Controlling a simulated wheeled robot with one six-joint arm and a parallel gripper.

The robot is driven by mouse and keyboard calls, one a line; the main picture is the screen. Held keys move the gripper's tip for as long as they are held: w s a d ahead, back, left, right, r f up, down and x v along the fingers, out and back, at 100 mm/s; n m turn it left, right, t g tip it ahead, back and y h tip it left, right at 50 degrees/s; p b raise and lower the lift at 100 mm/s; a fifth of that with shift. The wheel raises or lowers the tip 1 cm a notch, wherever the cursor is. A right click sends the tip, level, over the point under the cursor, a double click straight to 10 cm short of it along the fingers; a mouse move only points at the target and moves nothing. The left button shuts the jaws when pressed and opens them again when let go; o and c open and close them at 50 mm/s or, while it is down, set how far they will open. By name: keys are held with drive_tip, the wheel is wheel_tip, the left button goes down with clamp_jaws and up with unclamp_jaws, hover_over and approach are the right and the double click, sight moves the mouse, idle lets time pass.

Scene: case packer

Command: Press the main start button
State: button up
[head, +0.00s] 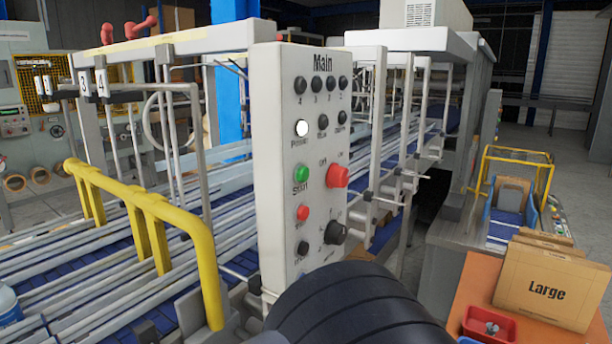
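The white control panel (268,170) headed "Main" stands upright in the middle of the head view, its face turned to the right. The green start button (301,174) sits on the left of its face, with "Start" written below it. A red switch (337,176) marked "Off" and "On" is right of it. A red button (303,212) is below. The white power lamp (301,128) above looks lit. A dark ribbed part of my arm rises in front of the panel's lower end. My gripper cannot be made out, and nothing covers the start button.
A black knob (334,232) sits low on the panel. Yellow guard rails (150,215) and the conveyor lie to the left. At the lower right, a cardboard box marked "Large" (545,285) and a red tray (480,325) stand on an orange surface (478,285).

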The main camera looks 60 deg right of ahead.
clamp_jaws()
idle(0.9)
